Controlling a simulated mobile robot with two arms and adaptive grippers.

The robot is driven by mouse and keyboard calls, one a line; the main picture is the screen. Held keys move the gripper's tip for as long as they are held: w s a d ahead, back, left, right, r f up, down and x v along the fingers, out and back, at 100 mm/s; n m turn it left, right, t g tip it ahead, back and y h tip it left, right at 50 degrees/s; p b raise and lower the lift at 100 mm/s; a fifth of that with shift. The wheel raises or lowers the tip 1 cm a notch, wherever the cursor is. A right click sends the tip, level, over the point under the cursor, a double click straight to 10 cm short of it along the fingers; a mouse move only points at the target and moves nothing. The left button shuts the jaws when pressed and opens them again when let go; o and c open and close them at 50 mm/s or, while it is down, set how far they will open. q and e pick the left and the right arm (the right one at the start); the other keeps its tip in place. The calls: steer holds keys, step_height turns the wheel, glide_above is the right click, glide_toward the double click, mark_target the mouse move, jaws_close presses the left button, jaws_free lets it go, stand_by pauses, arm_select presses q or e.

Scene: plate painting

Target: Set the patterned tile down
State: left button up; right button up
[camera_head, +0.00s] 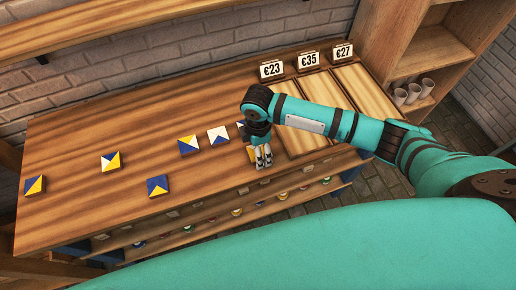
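My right gripper (264,162) points down over the front part of the wooden table, below my teal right arm. A tile with yellow showing (252,152) is right at the gripper's fingers and partly hidden by them. I cannot tell whether the fingers hold it or are only beside it. Other patterned tiles lie on the table: a blue and yellow one (35,185) at far left, a white, yellow and blue one (110,161), a blue and yellow one (157,185), and two near the middle (188,145) (218,135). Another tile (241,130) is partly hidden by my arm. My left gripper is out of view.
The wooden table (75,135) has bare room at left and back. Price signs (308,61) stand behind wooden panels (320,88) at right. Small items fill a shelf under the front edge. A side shelf with cups (414,92) stands at far right.

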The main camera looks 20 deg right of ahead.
step_height(320, 180, up, 12)
steer(key=shift+f+b, duration=0.15)
steer(key=shift+b, duration=0.2)
stand_by(0.4)
